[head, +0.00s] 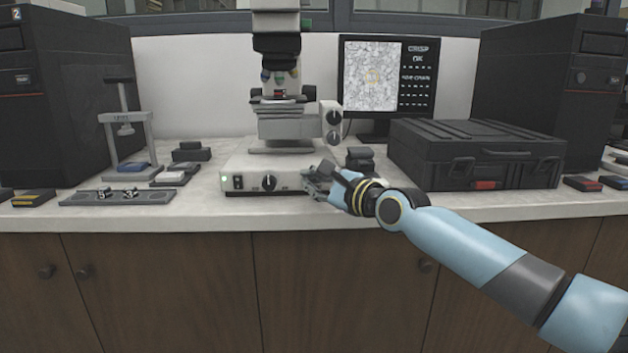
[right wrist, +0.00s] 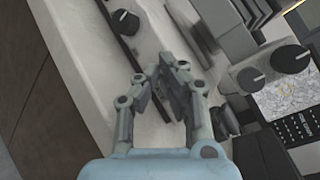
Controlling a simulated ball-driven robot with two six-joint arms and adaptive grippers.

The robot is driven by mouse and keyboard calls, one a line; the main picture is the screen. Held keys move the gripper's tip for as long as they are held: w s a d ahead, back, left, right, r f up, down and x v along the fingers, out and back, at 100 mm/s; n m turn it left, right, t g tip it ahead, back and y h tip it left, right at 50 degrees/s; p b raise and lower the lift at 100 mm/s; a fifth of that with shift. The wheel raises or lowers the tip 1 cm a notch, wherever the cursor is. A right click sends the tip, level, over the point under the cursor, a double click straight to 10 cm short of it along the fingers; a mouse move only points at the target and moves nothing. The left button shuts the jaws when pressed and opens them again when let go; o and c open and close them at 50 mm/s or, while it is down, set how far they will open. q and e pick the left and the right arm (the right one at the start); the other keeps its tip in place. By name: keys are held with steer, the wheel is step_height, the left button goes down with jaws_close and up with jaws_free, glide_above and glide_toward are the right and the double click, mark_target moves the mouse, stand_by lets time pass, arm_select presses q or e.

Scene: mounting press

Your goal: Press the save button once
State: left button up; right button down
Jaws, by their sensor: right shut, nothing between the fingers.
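My right gripper (head: 308,183) is shut and empty at the right end of this panel. In the right wrist view my fingertips (right wrist: 162,68) are close together over the base, past the knob (right wrist: 124,22). I cannot tell whether they touch it. No save button is clearly visible; my fingers cover that part of the panel. My left gripper is not in view.
A monitor (head: 387,77) behind shows a grainy picture and the words "CRISP OK". A black case (head: 476,152) stands to the right. A small stand (head: 127,130) and a grey tray (head: 118,197) are on the left. Small dark blocks (head: 361,158) sit behind my right gripper.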

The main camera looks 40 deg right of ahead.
steer(key=shift+w+d, duration=0.2)
steer(key=shift+w, duration=0.1)
stand_by(0.4)
stand_by(0.4)
steer(key=shift+s+a+r+p, duration=0.1)
steer(key=shift+s+a+p, duration=0.25)
steer(key=shift+s+p, duration=0.2)
steer(key=shift+s+a, duration=0.1)
